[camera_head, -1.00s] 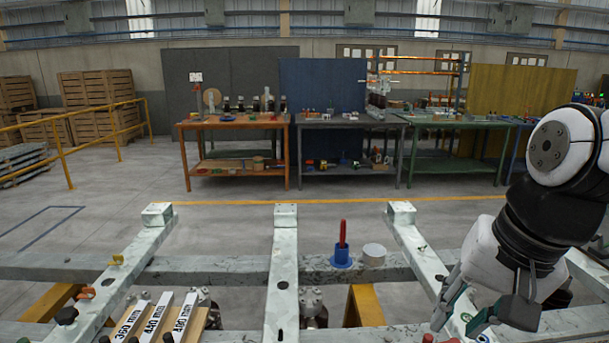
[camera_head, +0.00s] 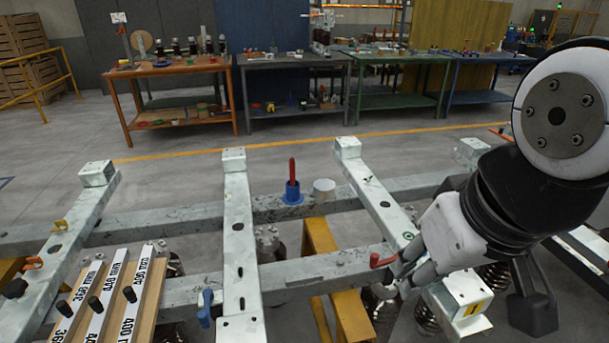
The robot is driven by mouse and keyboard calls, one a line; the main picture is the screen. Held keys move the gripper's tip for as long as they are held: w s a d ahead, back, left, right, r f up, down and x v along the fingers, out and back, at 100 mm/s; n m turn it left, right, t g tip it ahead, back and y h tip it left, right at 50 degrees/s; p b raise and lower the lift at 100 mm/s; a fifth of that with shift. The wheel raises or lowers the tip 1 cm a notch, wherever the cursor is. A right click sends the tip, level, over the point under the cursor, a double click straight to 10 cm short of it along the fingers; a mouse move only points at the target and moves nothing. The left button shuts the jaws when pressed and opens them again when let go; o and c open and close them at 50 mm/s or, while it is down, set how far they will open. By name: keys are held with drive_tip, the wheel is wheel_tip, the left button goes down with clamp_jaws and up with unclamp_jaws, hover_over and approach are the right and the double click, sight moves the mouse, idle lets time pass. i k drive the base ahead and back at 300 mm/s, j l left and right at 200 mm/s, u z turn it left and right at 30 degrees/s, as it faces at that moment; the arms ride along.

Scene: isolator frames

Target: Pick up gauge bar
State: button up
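Several white gauge bars with black length labels and black knobs lie side by side on a wooden board (camera_head: 150,310) at the lower left. The left one (camera_head: 73,306) reads 360 mm, beside it is one (camera_head: 101,311) whose label I read as 440 mm, and the right one (camera_head: 131,304) seems to read 400 mm. Their near ends are cut off by the picture edge. My gripper (camera_head: 408,274) is at the right, well apart from the bars, beside a red handle (camera_head: 383,260). Its fingers are partly hidden, so its opening and any contact with the handle are unclear.
A grey steel frame (camera_head: 237,212) with crossing beams spans the foreground. A blue holder (camera_head: 292,197) with a red pin and a pale cylinder (camera_head: 324,189) stand on its rear beam. A blue clamp-like part (camera_head: 206,308) is beside the middle beam. Workbenches (camera_head: 178,67) stand behind open floor.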

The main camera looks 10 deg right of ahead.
sight(103, 307)
drive_tip(key=u, duration=1.35)
